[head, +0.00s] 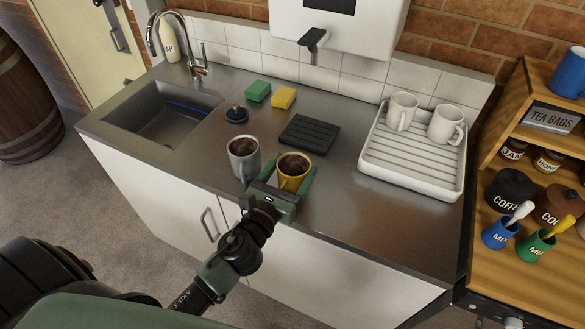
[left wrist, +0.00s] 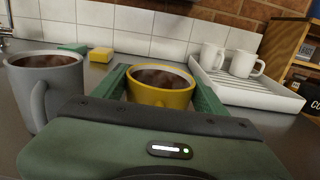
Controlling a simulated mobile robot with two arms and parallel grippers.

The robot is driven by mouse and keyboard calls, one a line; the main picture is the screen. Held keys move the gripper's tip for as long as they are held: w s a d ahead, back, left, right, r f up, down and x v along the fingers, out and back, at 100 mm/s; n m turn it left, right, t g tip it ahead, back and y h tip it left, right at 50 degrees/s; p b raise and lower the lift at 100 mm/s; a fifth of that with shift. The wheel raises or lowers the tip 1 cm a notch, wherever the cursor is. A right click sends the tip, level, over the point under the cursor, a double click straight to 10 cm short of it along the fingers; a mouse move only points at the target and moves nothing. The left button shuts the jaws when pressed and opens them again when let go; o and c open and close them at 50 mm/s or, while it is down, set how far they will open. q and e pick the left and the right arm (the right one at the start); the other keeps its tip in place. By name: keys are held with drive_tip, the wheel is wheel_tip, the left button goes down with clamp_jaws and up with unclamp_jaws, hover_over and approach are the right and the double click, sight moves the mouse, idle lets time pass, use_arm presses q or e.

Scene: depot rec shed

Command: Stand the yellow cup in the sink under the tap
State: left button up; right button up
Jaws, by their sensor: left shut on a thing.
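The yellow cup (head: 293,174) holds a dark brown drink and stands upright near the counter's front edge, or just above it; I cannot tell which. My left gripper (head: 283,177) is shut on it, with one green finger on each side. The left wrist view also shows the yellow cup (left wrist: 161,92) between the fingers (left wrist: 160,88). The sink (head: 163,113) is a steel basin at the counter's left, with something blue along its far inside wall. The curved tap (head: 178,40) rises behind it, with its spout over the basin's back. My right gripper is not in view.
A grey mug (head: 243,157) with a dark drink stands close left of the yellow cup. A dark plug (head: 237,115), green sponge (head: 257,91), yellow sponge (head: 283,98) and black mat (head: 309,134) lie behind. A white rack (head: 410,174) holds two white mugs.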

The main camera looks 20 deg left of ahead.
use_arm(q)
drive_tip(key=o, duration=1.8)
